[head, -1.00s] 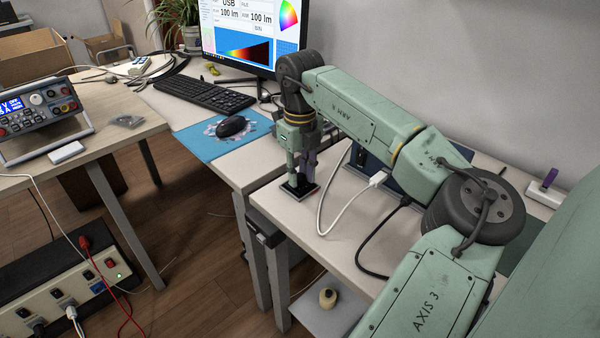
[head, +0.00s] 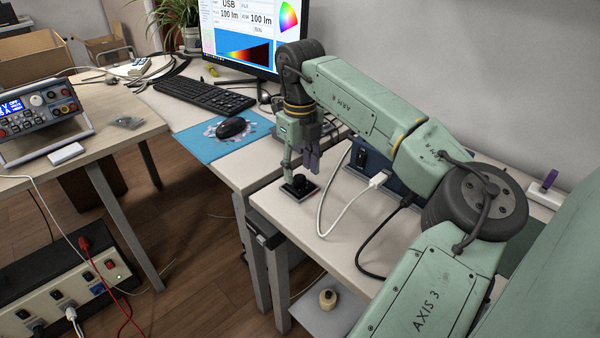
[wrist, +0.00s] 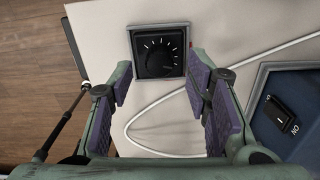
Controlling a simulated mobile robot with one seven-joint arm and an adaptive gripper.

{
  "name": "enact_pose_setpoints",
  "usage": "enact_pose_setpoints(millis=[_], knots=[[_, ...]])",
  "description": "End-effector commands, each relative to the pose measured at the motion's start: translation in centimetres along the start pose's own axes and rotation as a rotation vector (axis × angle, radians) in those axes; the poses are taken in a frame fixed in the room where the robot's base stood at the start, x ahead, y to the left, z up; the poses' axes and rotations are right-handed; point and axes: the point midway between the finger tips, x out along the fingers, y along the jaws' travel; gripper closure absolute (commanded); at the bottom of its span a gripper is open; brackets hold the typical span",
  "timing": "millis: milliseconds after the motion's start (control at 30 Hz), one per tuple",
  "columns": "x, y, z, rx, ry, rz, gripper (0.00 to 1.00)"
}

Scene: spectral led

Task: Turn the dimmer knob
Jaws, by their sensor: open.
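The dimmer is a black square plate with a round black knob (head: 300,181) near the front left corner of the white table. In the wrist view the knob (wrist: 158,57) shows at the top centre, with white tick marks around it. My gripper (head: 301,163) is just above and behind the knob, pointing down. In the wrist view its purple-padded fingers (wrist: 162,86) are wide apart with nothing between them. The knob lies beyond the fingertips, and no contact shows.
A white cable (head: 335,208) and a black cable (head: 372,258) cross the table right of the dimmer. A blue box with a black rocker switch (wrist: 281,115) stands close on the right. A keyboard (head: 204,95) and mouse (head: 231,128) lie on the desk behind.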

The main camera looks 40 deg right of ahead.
Motion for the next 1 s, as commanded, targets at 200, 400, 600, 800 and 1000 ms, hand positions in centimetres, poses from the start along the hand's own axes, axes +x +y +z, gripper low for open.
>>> enact_pose_setpoints(millis=[200,400,600,800,1000], knots=[[-4.9,0.0,0.1,0.001,-0.002,-0.002,0.55],[-8.4,0.0,0.0,0.0,0.0,-0.002,0.55],[-9.8,0.0,0.0,0.0,0.001,0.0,0.55],[-9.9,0.1,0.0,-0.001,0.001,0.001,0.55],[-9.9,0.0,0.0,-0.001,0.001,0.0,0.55]])
